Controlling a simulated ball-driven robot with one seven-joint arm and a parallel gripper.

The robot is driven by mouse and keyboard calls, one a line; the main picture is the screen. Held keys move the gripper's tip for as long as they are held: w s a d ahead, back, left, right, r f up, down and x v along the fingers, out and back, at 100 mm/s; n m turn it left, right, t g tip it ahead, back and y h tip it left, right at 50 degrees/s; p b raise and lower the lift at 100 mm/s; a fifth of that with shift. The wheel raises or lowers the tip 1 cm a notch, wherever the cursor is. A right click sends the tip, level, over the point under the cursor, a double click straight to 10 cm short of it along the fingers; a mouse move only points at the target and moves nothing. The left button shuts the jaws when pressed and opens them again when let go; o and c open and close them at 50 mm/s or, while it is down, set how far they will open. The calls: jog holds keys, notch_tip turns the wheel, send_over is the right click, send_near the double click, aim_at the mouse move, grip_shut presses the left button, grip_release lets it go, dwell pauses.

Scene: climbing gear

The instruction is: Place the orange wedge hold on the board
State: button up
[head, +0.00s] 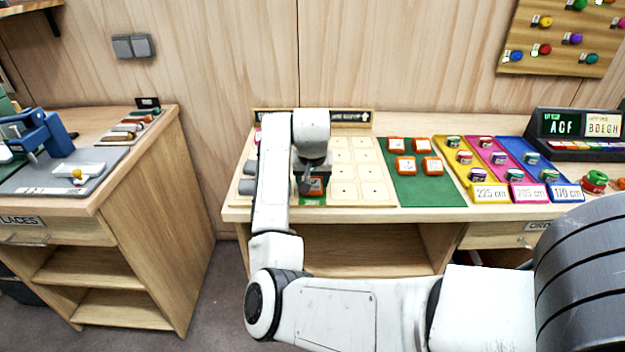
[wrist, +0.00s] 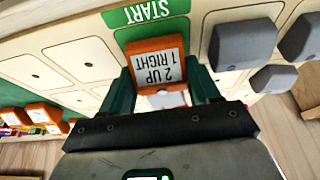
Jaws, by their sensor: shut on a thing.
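The board (head: 376,190) is a pale wooden grid of square tiles lying on the bench, with a green START mark (head: 313,201) at its near edge. My gripper (wrist: 160,82) is shut on an orange hold (wrist: 133,47), with one dark green finger on each side. The hold's white label reads "2 UP 1 RIGHT". It sits at the tile just beyond START; I cannot tell whether it touches the board. In the head view the orange hold (head: 314,187) shows below my gripper (head: 311,178), whose fingers are mostly hidden.
Several grey holds (wrist: 243,44) stand on the board beside my gripper. A green mat (head: 440,195) to the right bears several labelled orange blocks (head: 422,145). Farther right are yellow, pink and blue trays (head: 560,172) with small pots. Board tiles right of my gripper are bare.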

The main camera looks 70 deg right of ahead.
jog(key=shift+f, duration=0.25)
jog(key=o, duration=1.1)
jog(key=shift+c, duration=0.2)
jog(key=v, duration=1.2)
